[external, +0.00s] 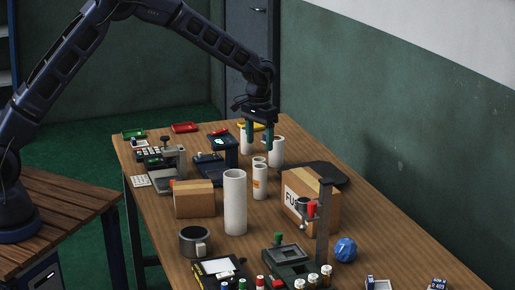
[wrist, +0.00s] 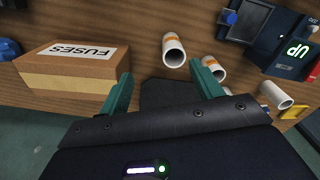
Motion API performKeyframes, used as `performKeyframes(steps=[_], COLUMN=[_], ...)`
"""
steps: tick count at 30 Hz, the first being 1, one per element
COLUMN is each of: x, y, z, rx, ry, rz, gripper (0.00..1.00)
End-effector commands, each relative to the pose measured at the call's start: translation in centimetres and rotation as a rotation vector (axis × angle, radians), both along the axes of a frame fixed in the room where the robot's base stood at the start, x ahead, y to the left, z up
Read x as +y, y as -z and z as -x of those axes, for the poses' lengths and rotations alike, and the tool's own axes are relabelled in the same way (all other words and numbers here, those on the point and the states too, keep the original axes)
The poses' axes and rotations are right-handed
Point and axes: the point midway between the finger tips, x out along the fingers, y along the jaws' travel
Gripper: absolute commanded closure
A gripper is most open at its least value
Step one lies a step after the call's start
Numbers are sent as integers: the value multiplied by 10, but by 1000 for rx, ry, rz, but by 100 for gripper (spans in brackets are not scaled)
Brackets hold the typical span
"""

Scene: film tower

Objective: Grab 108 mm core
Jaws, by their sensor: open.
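Several white hollow cores stand on the wooden table; no length marking is readable, so I cannot tell which is the 108 mm one. The tallest core (external: 235,203) stands mid-table. A slimmer core with an orange label (external: 260,184) stands behind it, and in the wrist view a core with an orange band (wrist: 173,51) is beyond the fingertips. A wider core (external: 278,152) and another core (external: 246,143) stand near my gripper (external: 259,146). My gripper's teal fingers are spread and empty, also in the wrist view (wrist: 160,74); its right finger partly hides a core (wrist: 214,70).
A FUSES carton (external: 325,205) stands at the right, with a dark mat (external: 318,174) behind it. A clamp stand (external: 324,225), a grey mug (external: 194,241) and a small carton (external: 194,199) crowd the front. A yellow tray (external: 256,125) lies at the far end.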

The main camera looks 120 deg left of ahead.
Motion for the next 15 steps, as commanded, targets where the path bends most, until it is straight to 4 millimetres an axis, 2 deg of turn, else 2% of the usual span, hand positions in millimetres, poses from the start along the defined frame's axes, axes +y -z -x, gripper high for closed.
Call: performKeyframes(steps=[1,3,6,11,15], x=[10,20,27,29,28], y=[11,20,28,38,56], z=[5,10,13,14,14], rx=[5,7,10,12,12], ry=[-16,-32,-44,-47,-46], rz=[5,8,10,12,13], gripper=[35,35,35,35,35])
